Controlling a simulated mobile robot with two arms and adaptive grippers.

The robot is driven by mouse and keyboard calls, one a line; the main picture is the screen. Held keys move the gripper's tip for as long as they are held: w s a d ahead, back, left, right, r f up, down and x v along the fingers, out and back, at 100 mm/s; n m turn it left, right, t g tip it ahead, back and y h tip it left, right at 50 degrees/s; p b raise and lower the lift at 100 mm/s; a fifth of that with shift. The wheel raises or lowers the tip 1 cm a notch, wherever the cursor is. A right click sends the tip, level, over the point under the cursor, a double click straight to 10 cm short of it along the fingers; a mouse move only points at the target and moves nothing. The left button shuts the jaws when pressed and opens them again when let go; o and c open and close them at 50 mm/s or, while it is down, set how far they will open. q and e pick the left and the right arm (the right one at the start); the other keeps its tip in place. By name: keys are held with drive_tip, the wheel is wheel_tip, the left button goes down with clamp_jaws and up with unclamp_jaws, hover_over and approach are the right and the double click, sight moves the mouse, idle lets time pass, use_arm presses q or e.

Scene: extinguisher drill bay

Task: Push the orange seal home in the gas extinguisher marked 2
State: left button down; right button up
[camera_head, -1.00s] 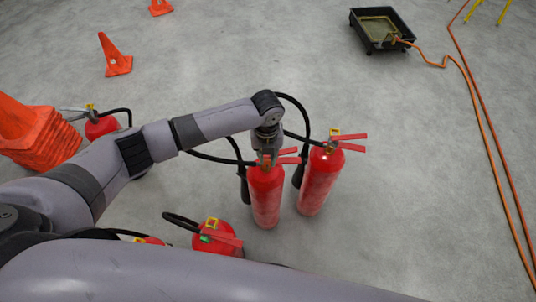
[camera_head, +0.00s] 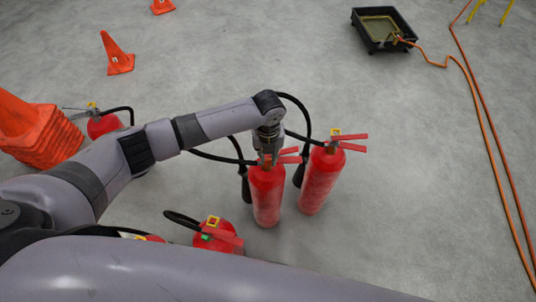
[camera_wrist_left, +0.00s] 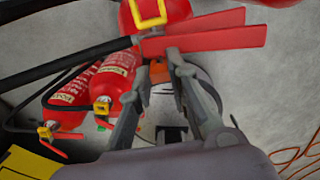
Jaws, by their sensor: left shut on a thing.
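Two red gas extinguishers stand upright side by side in the head view, a nearer one (camera_head: 266,196) and one to its right (camera_head: 319,182). I cannot read a number 2 on either. My left gripper (camera_head: 268,148) points down at the top of the nearer one, beside its red levers (camera_head: 289,155). In the left wrist view, a small orange piece (camera_wrist_left: 158,71), apparently the seal, shows between the fingertips, under red levers (camera_wrist_left: 205,36). The gripper is shut on it. How deep the seal sits is hidden. My right gripper is out of view.
More red extinguishers stand at the front (camera_head: 210,236) and far left (camera_head: 102,126). Stacked orange cones (camera_head: 35,135) are at the left edge. A black tray (camera_head: 384,32) with an orange hose lies at the back right.

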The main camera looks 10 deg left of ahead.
use_arm(q)
drive_tip(key=shift+s+a+f+b, duration=0.15)
drive_tip(key=shift+s+f+b, duration=0.05)
drive_tip(key=shift+f, duration=0.3)
drive_tip(key=shift+s+a+f+b, duration=0.1)
drive_tip(key=shift+s+f+b, duration=0.1)
drive_tip(key=shift+f, duration=0.3)
drive_tip(key=shift+w+f, duration=0.1)
drive_tip(key=c, duration=1.9)
unclamp_jaws()
drive_tip(key=o, duration=0.3)
drive_tip(key=shift+w, duration=0.15)
drive_tip(key=o, duration=0.3)
drive_tip(key=shift+d+r, duration=0.1)
drive_tip(key=shift+r, duration=0.1)
drive_tip(key=shift+w, duration=0.1)
